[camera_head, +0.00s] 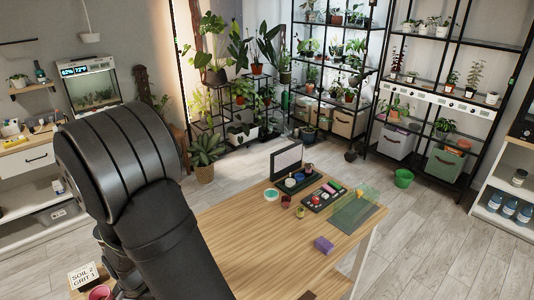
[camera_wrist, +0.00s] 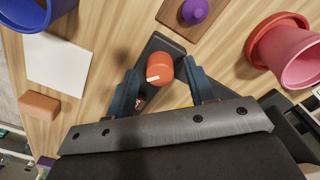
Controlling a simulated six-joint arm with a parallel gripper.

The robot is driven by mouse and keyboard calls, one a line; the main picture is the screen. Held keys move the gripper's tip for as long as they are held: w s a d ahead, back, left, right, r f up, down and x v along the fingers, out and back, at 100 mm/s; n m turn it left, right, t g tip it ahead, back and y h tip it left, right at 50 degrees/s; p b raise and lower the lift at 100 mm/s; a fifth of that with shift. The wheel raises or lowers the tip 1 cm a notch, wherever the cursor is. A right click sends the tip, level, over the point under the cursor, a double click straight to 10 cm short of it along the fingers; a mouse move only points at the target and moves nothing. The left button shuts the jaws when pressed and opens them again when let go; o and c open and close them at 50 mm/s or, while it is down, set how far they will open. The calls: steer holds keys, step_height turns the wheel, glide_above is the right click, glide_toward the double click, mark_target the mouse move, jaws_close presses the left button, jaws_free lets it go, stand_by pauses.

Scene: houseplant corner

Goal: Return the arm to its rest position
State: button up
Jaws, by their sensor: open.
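My arm (camera_head: 130,190) fills the left front of the camera_head view, bent at a large dark joint. My gripper does not show there. In the wrist view my gripper (camera_wrist: 159,66) is open, with two blue fingers spread apart. No clear marker of the rest position shows.
Near my gripper are a blue pot (camera_wrist: 28,12), white card (camera_wrist: 58,65), orange block (camera_wrist: 39,105), purple knob (camera_wrist: 194,11) and pink pot (camera_wrist: 300,55). Plant shelves stand behind.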

steer(key=shift+r, duration=1.1)
steer(key=o, duration=1)
steer(key=shift+o, duration=0.6)
steer(key=shift+r, duration=0.15)
steer(key=w+d+r+m, duration=0.2)
steer(key=r+m, duration=0.3)
steer(key=r, duration=0.2)
steer(key=w+d+r+m, duration=0.3)
steer(key=r+m, duration=0.1)
steer(key=r, duration=0.4)
step_height(320, 180, down, 10)
